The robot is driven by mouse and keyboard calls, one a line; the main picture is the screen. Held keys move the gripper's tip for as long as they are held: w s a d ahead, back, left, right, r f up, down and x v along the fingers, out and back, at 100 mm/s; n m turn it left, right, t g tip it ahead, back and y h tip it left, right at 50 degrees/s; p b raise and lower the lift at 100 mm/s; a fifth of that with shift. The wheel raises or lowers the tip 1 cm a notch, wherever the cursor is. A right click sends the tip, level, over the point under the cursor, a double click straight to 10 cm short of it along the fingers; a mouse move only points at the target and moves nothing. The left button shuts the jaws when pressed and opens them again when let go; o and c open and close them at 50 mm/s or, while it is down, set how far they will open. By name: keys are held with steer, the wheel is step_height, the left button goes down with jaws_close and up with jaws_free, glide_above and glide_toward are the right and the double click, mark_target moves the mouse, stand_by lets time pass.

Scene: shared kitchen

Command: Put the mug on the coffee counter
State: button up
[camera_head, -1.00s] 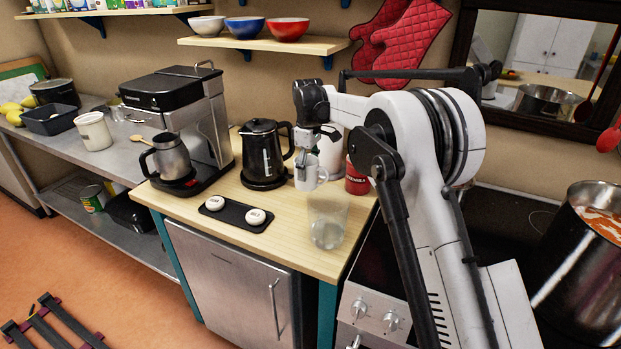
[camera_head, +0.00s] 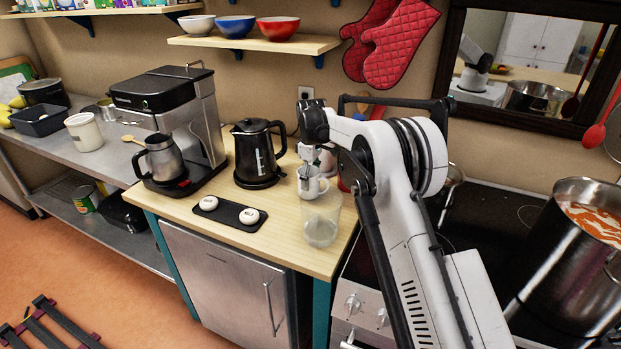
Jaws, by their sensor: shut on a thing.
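The small white mug (camera_head: 311,187) is over the right part of the wooden coffee counter (camera_head: 205,232), right of the black kettle and just behind a clear glass. My gripper (camera_head: 311,172) points down and is shut on the mug from above. The mug looks upright. Its base is partly hidden by the glass, so I cannot tell whether it touches the counter. The coffee machine (camera_head: 165,105) stands on the counter's left side with a steel jug (camera_head: 163,160) in front.
The kettle (camera_head: 256,160), the clear glass (camera_head: 322,220) and a black tray with two white round pieces (camera_head: 229,214) surround the mug. The stove and a large pot (camera_head: 570,255) are at right. Bare wood shows along the counter's front.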

steer(key=shift+f, duration=0.2)
steer(key=o, duration=1.4)
steer(key=shift+o, duration=0.2)
steer(key=shift+r, duration=0.1)
step_height(320, 180, up, 12)
steer(key=b, duration=0.1)
steer(key=shift+r, duration=0.2)
